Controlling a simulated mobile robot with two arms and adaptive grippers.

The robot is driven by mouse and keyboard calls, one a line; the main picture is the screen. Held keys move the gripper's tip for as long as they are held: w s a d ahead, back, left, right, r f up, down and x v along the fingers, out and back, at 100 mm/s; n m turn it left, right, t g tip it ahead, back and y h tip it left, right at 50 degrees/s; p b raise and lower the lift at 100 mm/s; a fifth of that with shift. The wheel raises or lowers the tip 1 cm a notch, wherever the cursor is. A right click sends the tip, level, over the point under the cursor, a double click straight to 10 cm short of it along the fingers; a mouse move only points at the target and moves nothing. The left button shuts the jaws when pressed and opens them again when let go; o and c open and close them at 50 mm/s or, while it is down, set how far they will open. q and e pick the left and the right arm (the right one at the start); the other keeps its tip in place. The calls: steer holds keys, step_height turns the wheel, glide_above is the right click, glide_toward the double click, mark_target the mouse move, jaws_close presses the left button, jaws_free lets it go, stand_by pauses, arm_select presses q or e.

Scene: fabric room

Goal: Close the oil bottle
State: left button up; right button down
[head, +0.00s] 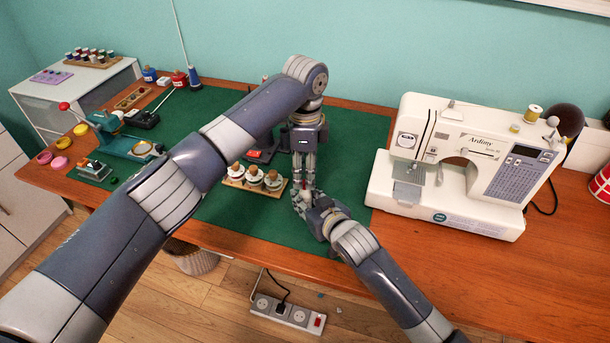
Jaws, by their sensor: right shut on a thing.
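My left gripper (303,178) points straight down over the green mat, right of the wooden spool holder. Its fingertips meet my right gripper's, and I cannot tell whether it is open or shut. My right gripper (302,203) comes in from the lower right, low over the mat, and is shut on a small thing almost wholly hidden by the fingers. It is likely the oil bottle, but its shape and cap cannot be made out. No oil bottle can be clearly identified elsewhere.
The green mat (235,222) covers the table's middle. A wooden holder with white spools (254,178) stands just left of the grippers. A white sewing machine (470,165) stands to the right. Blue (150,75) and red (180,80) containers stand at the back left.

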arm_select(q)
step_height(320, 180, up, 10)
stand_by(0.3)
arm_select(e)
steer(key=c, duration=1.2)
jaws_free()
steer(key=v, duration=1.2)
steer(key=shift+f, duration=0.1)
arm_select(q)
steer(key=shift+f, duration=0.1)
arm_select(e)
steer(key=shift+s, duration=0.1)
